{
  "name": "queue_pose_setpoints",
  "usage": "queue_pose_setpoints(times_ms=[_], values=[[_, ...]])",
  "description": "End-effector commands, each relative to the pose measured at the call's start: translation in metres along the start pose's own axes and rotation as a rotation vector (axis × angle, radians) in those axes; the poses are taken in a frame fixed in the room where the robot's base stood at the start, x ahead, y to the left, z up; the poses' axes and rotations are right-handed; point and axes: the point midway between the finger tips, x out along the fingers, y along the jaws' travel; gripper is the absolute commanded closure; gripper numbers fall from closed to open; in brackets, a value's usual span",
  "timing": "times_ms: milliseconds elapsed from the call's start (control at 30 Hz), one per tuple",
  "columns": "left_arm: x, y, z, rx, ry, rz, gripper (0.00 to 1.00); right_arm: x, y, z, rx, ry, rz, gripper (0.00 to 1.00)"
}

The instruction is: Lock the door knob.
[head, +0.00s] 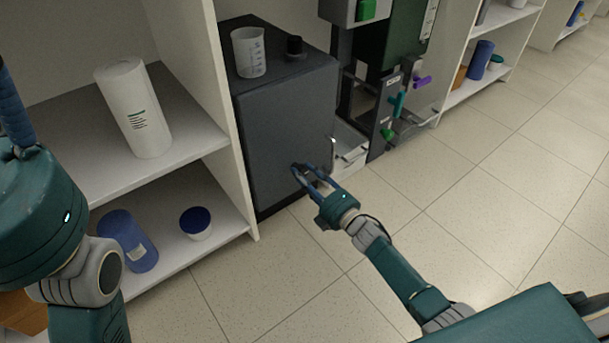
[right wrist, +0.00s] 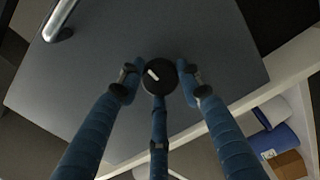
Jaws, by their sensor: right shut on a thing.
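The door (head: 285,135) is the dark grey front of a low cabinet, and it looks shut. In the right wrist view the round black door knob (right wrist: 158,76) sits on the door, with a white mark slanting across its face. My right gripper (head: 305,172) is at the door front, its fingers shut around the knob (right wrist: 160,84). In the head view the fingers hide the knob. My left gripper (head: 16,115) is only partly in view at the left edge, away from the door, and its fingertips are cut off.
A silver handle (right wrist: 62,20) is on the door, apart from the knob. A beaker (head: 248,52) and a small black item (head: 295,46) stand on the cabinet. A white shelf (head: 190,205) with containers is to the left. The floor (head: 470,190) to the right is clear.

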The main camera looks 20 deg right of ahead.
Motion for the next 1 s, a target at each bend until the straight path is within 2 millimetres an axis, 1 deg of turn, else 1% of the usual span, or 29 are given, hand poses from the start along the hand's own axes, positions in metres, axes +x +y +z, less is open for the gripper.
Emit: queue_pose_setpoints(times_ms=[33, 233, 267, 300, 333, 600, 733, 867, 1000], values=[[0.0, 0.0, 0.0, 0.0, -0.001, 0.0, 0.46, 0.0, 0.003, 0.008, 0.003, -0.014, 0.002, 0.91], [-0.001, 0.0, 0.001, 0.0, -0.003, 0.0, 0.46, 0.0, 0.003, 0.008, 0.002, -0.015, 0.001, 0.91], [-0.001, 0.0, 0.001, 0.0, -0.003, 0.0, 0.46, 0.0, 0.003, 0.008, 0.002, -0.015, 0.001, 0.61], [-0.001, 0.0, 0.001, 0.0, -0.003, 0.0, 0.46, 0.0, 0.003, 0.008, 0.001, -0.014, 0.001, 0.53], [-0.001, 0.0, 0.001, 0.0, -0.003, 0.0, 0.46, 0.0, 0.003, 0.007, 0.001, -0.013, 0.001, 0.47], [-0.001, 0.0, 0.001, 0.001, -0.002, 0.004, 0.46, 0.0, 0.001, 0.004, 0.0, -0.007, 0.0, 0.46], [0.0, 0.0, 0.0, 0.001, 0.0, 0.004, 0.46, -0.008, 0.0, 0.003, -0.001, -0.006, -0.001, 0.46], [0.0, 0.0, 0.0, 0.001, 0.0, 0.002, 0.46, -0.029, -0.001, 0.003, -0.002, -0.005, -0.003, 0.46], [0.0, 0.0, 0.0, 0.0, 0.0, 0.002, 0.46, -0.06, -0.001, 0.004, 0.0, -0.007, -0.003, 0.46]])
